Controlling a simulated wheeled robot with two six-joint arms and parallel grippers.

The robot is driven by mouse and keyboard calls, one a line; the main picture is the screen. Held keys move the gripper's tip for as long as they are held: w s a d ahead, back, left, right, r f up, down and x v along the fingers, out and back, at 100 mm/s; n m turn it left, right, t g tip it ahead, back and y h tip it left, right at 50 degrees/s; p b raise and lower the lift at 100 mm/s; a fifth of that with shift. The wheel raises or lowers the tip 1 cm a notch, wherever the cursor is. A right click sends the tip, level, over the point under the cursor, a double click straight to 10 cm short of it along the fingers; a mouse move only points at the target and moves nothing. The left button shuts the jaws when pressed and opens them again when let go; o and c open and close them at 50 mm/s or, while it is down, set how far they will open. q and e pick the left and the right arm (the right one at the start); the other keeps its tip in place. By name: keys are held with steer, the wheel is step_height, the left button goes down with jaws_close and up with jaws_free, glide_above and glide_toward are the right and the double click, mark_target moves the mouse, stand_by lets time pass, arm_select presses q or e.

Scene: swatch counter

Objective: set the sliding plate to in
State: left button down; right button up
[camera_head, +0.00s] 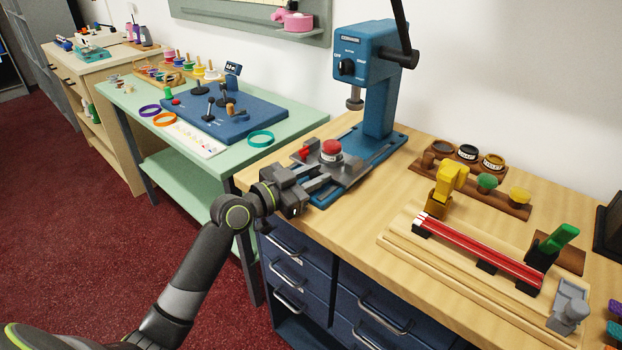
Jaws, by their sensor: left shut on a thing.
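The blue press (378,80) stands on the wooden counter with its blue base running toward the front edge. The grey sliding plate (352,169) lies on that base, with a round red-topped piece (331,148) and a small red part on it. The plate reaches out in front of the press head. My left gripper (322,179) is at the plate's near side, shut on its front part. The fingers hide the exact spot of the hold. My right gripper is not in view.
A wooden fixture with red rails (478,252) and a rack of small pots (468,153) stand to the right. A green table (225,148) with a blue control panel (228,115) is on the left. The counter between press and fixture is clear.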

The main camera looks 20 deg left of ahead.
arm_select(q)
steer(key=c, duration=1.3)
jaws_free()
steer(key=shift+o, duration=0.2)
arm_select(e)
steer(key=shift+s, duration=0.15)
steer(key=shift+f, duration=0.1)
arm_select(q)
steer(key=shift+s+a+f, duration=0.1)
steer(key=shift+s+a, duration=0.25)
steer(key=shift+s, duration=0.1)
steer(key=v, duration=0.6)
steer(key=shift+s+a+b, duration=0.1)
steer(key=shift+s+b, duration=0.05)
steer(key=shift+b, duration=0.2)
steer(key=v, duration=1)
steer(key=shift+b, duration=0.45)
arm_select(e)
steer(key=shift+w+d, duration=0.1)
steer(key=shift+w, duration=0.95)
